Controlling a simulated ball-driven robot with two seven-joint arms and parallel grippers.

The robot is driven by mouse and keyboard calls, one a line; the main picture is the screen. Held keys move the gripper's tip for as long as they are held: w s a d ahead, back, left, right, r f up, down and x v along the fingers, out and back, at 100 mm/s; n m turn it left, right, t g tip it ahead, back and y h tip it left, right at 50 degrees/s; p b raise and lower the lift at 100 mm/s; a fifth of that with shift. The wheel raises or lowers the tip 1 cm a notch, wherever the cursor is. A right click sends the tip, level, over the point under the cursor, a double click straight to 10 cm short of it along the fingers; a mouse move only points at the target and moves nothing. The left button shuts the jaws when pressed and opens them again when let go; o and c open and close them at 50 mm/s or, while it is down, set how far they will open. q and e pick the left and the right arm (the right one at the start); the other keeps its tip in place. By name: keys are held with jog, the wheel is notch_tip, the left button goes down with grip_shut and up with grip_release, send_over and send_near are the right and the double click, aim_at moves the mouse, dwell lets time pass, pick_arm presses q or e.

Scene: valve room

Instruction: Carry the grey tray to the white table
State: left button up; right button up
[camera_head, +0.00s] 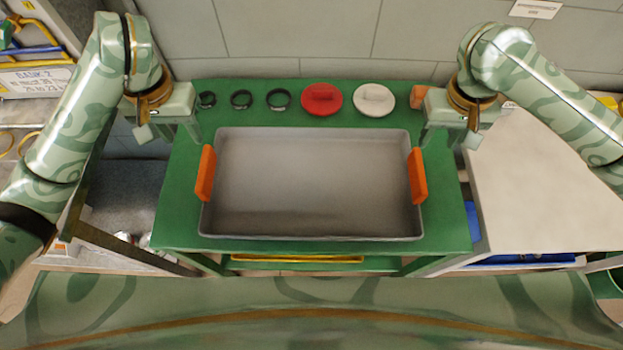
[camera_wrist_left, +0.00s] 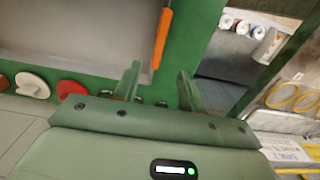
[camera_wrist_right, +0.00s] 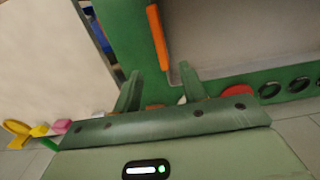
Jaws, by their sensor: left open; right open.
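The grey tray (camera_head: 312,185) lies flat and empty on the green table (camera_head: 180,215). It has an orange left handle (camera_head: 205,173) and an orange right handle (camera_head: 418,176). My left gripper (camera_head: 170,132) is open and empty, behind and left of the left handle. In the left wrist view the handle (camera_wrist_left: 162,38) is beyond the fingertips (camera_wrist_left: 158,80). My right gripper (camera_head: 450,138) is open and empty, behind and right of the right handle. The right wrist view shows that handle (camera_wrist_right: 158,38) beyond the fingertips (camera_wrist_right: 160,84). The white table (camera_head: 545,180) is at the right.
Three dark rings (camera_head: 241,99), a red disc (camera_head: 322,99) and a white disc (camera_head: 374,100) line the green table's back edge. A tiled wall (camera_head: 300,30) stands behind. The visible white tabletop is mostly clear. Shelving with a labelled bin (camera_head: 38,80) is at the left.

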aim_at(203, 167)
pick_arm(q)
notch_tip(203, 167, down, 15)
jog(key=shift+s+f, duration=0.1)
jog(key=shift+f, duration=0.05)
pick_arm(e)
notch_tip(203, 167, down, 15)
jog(key=shift+f, duration=0.15)
pick_arm(q)
grip_shut()
pick_arm(e)
grip_shut()
dwell(0.7)
